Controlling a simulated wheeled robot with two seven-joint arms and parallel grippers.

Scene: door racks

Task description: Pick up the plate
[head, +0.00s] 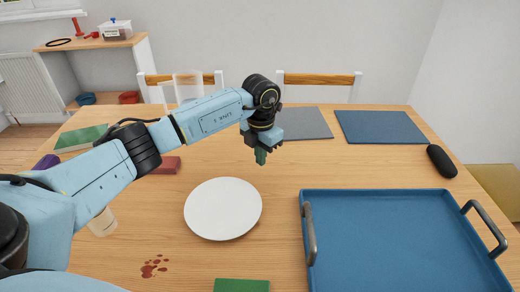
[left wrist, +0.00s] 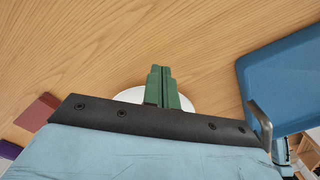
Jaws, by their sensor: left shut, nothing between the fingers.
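A round white plate (head: 223,208) lies flat on the wooden table in the middle of the head view. In the left wrist view the plate (left wrist: 187,102) is mostly hidden behind my fingers and the dark gripper body. My left gripper (head: 261,157) hangs above the table, beyond the plate's far right edge in the head view, apart from it. Its green fingers, also in the left wrist view (left wrist: 162,75), are shut together with nothing between them. My right gripper is not in view.
A blue tray (head: 400,194) with raised handles stands right of the plate. A red block (head: 167,165), a green block (head: 241,286), a cup (head: 102,222), a black object (head: 441,161) and red stains (head: 154,267) are around. Grey (head: 306,124) and blue mats (head: 380,127) lie at the back.

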